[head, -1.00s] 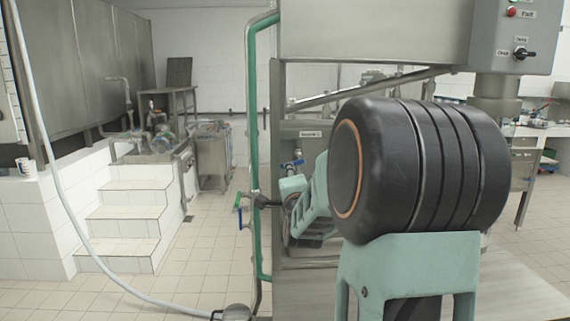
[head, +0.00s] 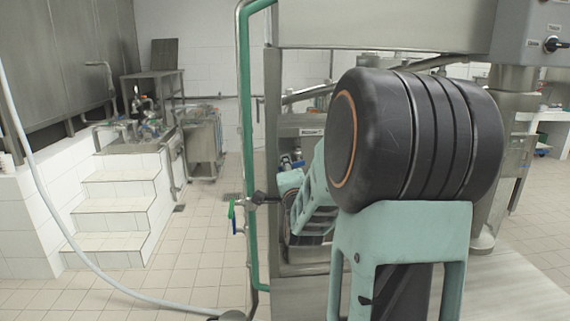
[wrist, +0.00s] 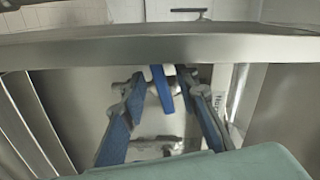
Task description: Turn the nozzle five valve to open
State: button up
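A blue valve handle (wrist: 161,90) on a metal fitting shows in the middle of the wrist view, below a horizontal steel edge. My gripper (wrist: 164,84) has its two blue-faced fingers spread wide, one on each side of the handle. I cannot tell whether either finger touches it. In the head view, a small blue part (head: 291,161) shows beside my arm, below a label plate (head: 311,132) too small to read surely. My gripper is hidden behind my arm there.
A green pipe (head: 247,150) runs vertically left of my arm, with a green-and-blue handled valve (head: 235,212) on it. A steel beam (wrist: 160,45) crosses above my fingers. A control box (head: 540,35) hangs at upper right. Tiled floor lies open at left.

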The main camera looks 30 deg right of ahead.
jog(key=shift+w+d, duration=0.1)
jog(key=shift+w, duration=0.1)
grip_shut()
jog(key=shift+f+b, duration=0.15)
jog(key=shift+b, duration=0.2)
jog(key=shift+s+d+f+n+b, duration=0.25)
jog(key=shift+d+f+n+b, duration=0.2)
jog(key=shift+n+b, duration=2.5)
jog(key=shift+s+d+f+n+b, duration=0.45)
jog(key=shift+n+b, duration=1.65)
jog(key=shift+b, duration=1.5)
jog(key=shift+s+d+f+n+b, duration=0.1)
jog(key=shift+d+f+n+b, duration=0.35)
jog(key=shift+n+b, duration=2.5)
jog(key=shift+d+r+m+b, duration=0.2)
jog(key=shift+m+b, duration=0.1)
jog(key=shift+b, duration=0.1)
